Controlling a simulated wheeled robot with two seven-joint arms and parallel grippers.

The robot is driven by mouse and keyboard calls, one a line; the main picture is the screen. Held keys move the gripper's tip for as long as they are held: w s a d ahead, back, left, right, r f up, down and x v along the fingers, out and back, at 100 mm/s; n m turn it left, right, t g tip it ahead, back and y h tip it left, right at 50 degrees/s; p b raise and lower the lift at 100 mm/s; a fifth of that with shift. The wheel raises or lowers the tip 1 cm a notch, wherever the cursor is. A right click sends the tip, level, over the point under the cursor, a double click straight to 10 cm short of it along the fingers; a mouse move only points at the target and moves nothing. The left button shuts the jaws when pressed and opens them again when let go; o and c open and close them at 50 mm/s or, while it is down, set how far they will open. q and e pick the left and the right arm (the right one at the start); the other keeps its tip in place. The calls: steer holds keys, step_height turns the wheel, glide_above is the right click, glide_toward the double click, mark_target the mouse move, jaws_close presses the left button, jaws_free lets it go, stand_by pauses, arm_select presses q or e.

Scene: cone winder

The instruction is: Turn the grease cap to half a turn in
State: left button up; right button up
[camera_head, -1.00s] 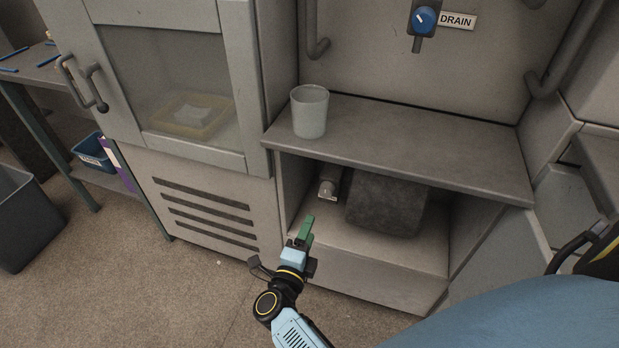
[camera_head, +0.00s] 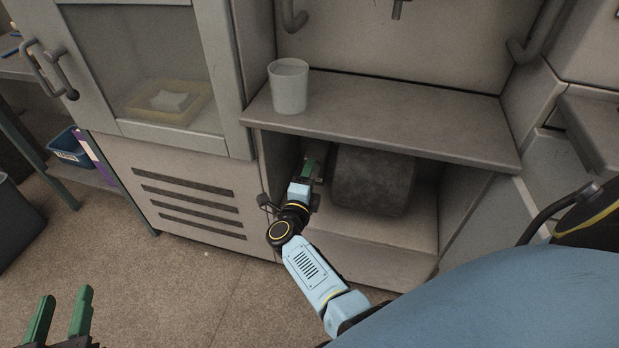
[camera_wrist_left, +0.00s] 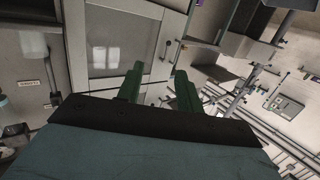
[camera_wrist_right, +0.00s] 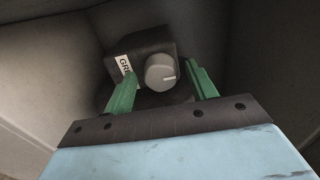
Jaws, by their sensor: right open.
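The grease cap (camera_wrist_right: 160,72) is a grey round knob with a light mark on its face. It sits on a dark block (camera_wrist_right: 137,45) with a partly hidden label that begins "GR". In the right wrist view, my right gripper (camera_wrist_right: 163,92) is open, with its green fingers at either side of the cap; I cannot tell whether they touch it. In the head view, my right gripper (camera_head: 313,165) reaches into the recess under the shelf and hides the cap. My left gripper (camera_head: 62,315) is open and empty at the lower left, over the floor, away from the cap.
The recess holds a large dark grey drum-like block (camera_head: 372,180) just right of my right gripper. A shelf (camera_head: 400,120) overhangs it, with a white cup (camera_head: 289,88) on it. A glass-door cabinet (camera_head: 150,70) stands to the left. The floor (camera_head: 190,285) is open.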

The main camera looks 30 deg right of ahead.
arm_select(q)
steer(key=shift+r, duration=0.2)
arm_select(e)
steer(key=shift+w+d, duration=0.1)
steer(key=shift+d, duration=0.05)
steer(key=c, duration=1)
arm_select(q)
steer(key=shift+s+d+r+t+h+b, duration=0.1)
steer(key=shift+d+r+t+h+b, duration=0.15)
steer(key=shift+r+t, duration=0.55)
steer(key=shift+w+d+r+t+h+b, duration=0.15)
steer(key=shift+r+t, duration=0.3)
steer(key=shift+r, duration=0.6)
steer(key=shift+s+d+r+t+h+b, duration=0.15)
steer(key=shift+r+t+h+b, duration=0.15)
steer(key=shift+r+t, duration=0.5)
arm_select(e)
steer(key=shift+m, duration=1.4)
arm_select(q)
steer(key=shift+r, duration=0.1)
arm_select(e)
steer(key=o, duration=1)
